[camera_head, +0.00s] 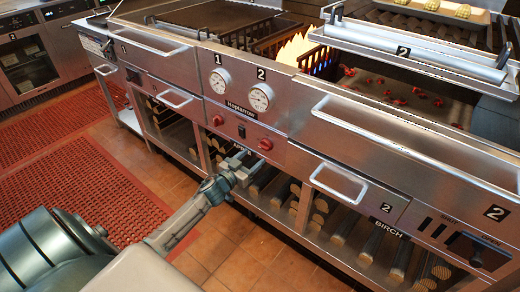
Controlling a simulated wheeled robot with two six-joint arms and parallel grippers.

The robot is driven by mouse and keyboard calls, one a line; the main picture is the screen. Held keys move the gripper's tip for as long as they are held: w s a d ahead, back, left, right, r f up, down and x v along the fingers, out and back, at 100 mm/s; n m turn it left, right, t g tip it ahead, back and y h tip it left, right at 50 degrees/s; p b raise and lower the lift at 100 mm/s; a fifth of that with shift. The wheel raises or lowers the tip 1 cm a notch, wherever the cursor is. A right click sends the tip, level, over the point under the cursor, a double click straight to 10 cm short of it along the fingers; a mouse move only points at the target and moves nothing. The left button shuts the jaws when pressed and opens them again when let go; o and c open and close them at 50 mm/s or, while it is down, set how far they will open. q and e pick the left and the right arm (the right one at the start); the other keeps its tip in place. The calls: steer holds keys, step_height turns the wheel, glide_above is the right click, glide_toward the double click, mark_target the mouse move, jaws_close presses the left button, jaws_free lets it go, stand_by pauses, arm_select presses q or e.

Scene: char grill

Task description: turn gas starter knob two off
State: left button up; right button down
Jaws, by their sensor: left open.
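Two small red knobs sit on the steel front panel of the grill. The left red knob (217,120) is below the gauge marked 1 (220,80). The right red knob (265,144) is below the gauge marked 2 (260,97). My left gripper (246,168) is just below and left of the right knob, close to the panel. It is open and looks empty. I cannot tell whether it touches the panel. My right gripper is not in view.
Flames (295,48) burn in the grill behind the gauges. Drawer handles (340,182) stick out beside the knobs. Logs (345,225) lie on the shelf below. Open floor with a red mat (75,180) is at left.

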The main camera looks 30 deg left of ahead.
mark_target(265, 146)
arm_select(q)
steer(key=shift+w+d+p, duration=0.2)
steer(key=shift+w+p, duration=0.25)
steer(key=shift+w, duration=2.25)
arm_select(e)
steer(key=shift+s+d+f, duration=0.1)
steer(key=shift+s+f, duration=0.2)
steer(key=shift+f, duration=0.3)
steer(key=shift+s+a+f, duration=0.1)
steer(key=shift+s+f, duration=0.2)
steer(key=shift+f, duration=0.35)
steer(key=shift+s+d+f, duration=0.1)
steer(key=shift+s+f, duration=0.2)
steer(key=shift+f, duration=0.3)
arm_select(q)
steer(key=c, duration=1)
